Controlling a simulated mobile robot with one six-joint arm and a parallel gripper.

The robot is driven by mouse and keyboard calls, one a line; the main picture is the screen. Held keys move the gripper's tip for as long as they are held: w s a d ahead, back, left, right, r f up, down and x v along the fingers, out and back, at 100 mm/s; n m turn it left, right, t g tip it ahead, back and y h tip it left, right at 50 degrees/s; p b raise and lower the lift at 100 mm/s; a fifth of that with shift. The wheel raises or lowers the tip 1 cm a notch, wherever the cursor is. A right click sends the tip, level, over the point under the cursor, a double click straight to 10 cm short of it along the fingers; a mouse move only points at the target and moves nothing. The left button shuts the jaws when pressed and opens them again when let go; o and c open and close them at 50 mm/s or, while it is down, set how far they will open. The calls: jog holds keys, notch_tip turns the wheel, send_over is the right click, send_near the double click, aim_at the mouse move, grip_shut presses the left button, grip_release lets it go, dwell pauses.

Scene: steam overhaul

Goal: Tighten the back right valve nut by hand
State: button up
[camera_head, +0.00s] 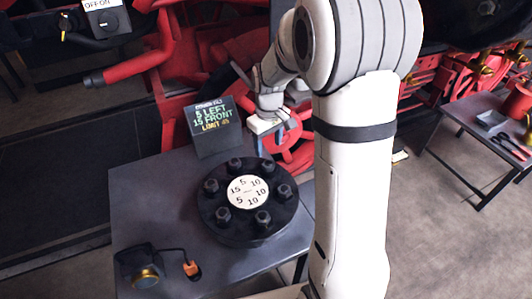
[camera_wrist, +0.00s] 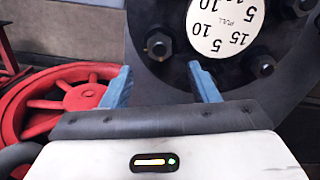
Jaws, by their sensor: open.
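A round black valve cover (camera_head: 248,238) lies on the grey table, with several hex nuts around a white numbered disc. The back right nut (camera_head: 267,169) stands on its rim, away from the head camera. My gripper (camera_head: 267,124) is above and behind the cover. In the wrist view my gripper (camera_wrist: 162,84) is open, with blue fingers apart and nothing held. One nut (camera_wrist: 158,45) shows beyond the gap between the fingers and another (camera_wrist: 262,65) to the right. The right finger partly hides the rim. I cannot tell which wrist-view nut is the back right one.
A display (camera_head: 210,127) reading 5 LEFT, 15 FRONT, LIMIT 45 stands behind the cover. A black device with a brass end (camera_head: 146,278) and an orange piece (camera_head: 192,268) lie at the table's front left. A red wheel (camera_wrist: 65,95) is left of my gripper.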

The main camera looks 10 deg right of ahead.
aim_at(269, 163)
notch_tip(269, 163, down, 8)
jog(key=shift+r+p, duration=0.25)
jog(key=shift+p, duration=0.3)
